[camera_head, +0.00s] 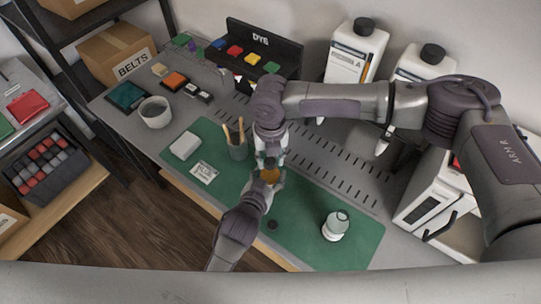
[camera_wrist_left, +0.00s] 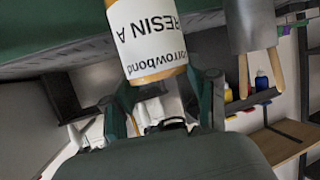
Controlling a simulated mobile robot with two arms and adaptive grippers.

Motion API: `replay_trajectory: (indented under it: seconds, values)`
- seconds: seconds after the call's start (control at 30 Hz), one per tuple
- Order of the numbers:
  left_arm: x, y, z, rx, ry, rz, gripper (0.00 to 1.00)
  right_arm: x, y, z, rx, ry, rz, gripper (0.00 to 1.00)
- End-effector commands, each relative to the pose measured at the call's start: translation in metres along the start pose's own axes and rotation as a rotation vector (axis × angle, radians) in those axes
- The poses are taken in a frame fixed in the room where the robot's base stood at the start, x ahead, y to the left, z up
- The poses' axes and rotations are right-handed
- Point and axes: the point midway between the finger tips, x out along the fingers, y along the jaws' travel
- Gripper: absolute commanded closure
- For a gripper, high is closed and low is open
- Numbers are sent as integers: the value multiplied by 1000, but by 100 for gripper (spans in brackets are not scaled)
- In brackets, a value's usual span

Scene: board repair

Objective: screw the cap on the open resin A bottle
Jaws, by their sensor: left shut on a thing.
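The resin A bottle (camera_wrist_left: 150,38), amber with a white label, is between the fingers of my left gripper (camera_wrist_left: 163,92), which is shut on it. In the head view only a small amber part of the bottle (camera_head: 270,176) shows above the green mat. My left gripper (camera_head: 266,182) reaches it from the front. My right gripper (camera_head: 270,158) points down right above the bottle; its fingertips overlap the bottle top, and I cannot tell whether it holds a cap. The bottle's mouth is hidden. A small dark round thing (camera_head: 272,225), possibly a cap, lies on the mat.
The green mat (camera_head: 300,245) is mostly bare. A pencil cup (camera_head: 237,148) stands close left of the grippers. A white jar (camera_head: 335,226) stands on the mat's right part. A white box (camera_head: 185,146) and a printed card (camera_head: 204,172) lie left. Large white bottles (camera_head: 355,50) stand behind.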

Motion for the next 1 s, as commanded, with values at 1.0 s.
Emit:
replay_trajectory:
  seconds: [1.0]
  values:
    - [0, -1, 1, -1, -2, -2, 100, 2, 0, -3, 1508, 4, -4, 100]
